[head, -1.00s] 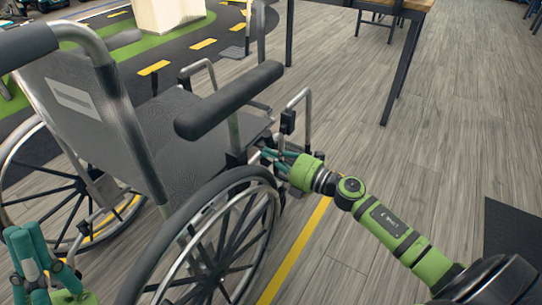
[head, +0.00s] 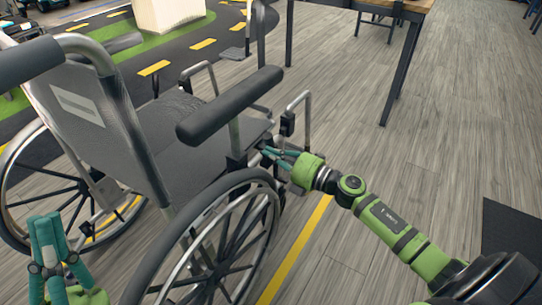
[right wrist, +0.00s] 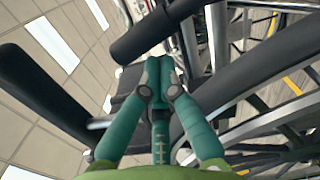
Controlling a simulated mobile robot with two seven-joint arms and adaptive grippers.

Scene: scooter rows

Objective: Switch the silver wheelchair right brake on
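The silver wheelchair (head: 177,140) has a grey seat and back, black armrests and large spoked wheels. It fills the left half of the head view, its right wheel (head: 213,245) nearest. My right gripper (head: 272,156) is at the front upper edge of that wheel, below the front of the right armrest (head: 230,104). In the right wrist view, its teal fingers (right wrist: 158,68) come together at the tips, with no object clearly between them. The brake lever cannot be made out clearly; the fingers and dark frame parts crowd that spot. My left gripper (head: 47,222) is shut and empty behind the wheelchair.
A table with dark legs (head: 405,70) stands beyond the wheelchair. Wood floor (head: 450,140) is free to the right, with a yellow line (head: 297,250) beside the right wheel. A dark mat (head: 512,235) lies at the right edge.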

